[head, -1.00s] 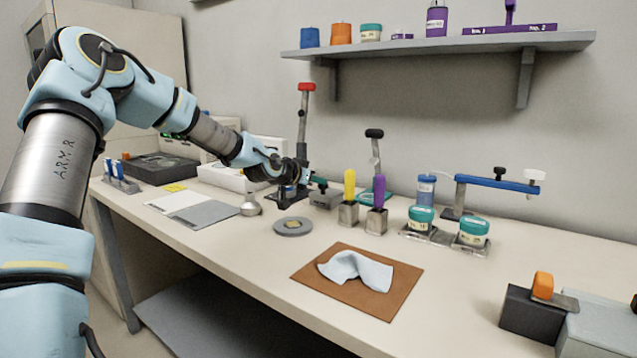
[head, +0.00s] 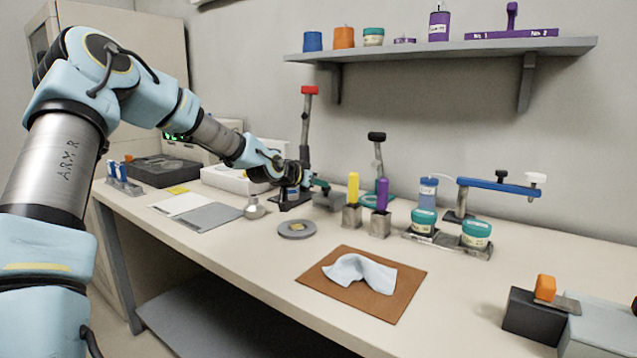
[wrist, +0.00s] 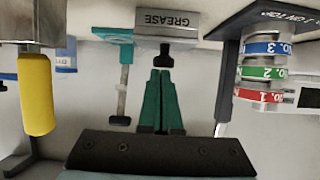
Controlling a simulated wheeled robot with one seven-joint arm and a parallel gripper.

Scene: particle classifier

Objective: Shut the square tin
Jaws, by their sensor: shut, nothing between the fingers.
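The square tin is a grey box (head: 328,201) on the bench, beside the press with the red-topped lever. In the wrist view the tin (wrist: 168,22) is upside down, marked GREASE, with a black knob (wrist: 164,58) on it. My gripper (wrist: 162,74) has green fingers that are together and hold nothing. Its tips point at the knob and are close to it; I cannot tell whether they touch. In the head view my gripper (head: 320,183) is just above the tin. Whether the lid is fully down is not clear.
Left of the tin is the red-topped press (head: 305,150); its coloured rings (wrist: 262,72) show close in the wrist view. A black-topped lever (head: 377,150) and yellow (head: 353,187) and purple (head: 382,195) handles in grey blocks stand to the right.

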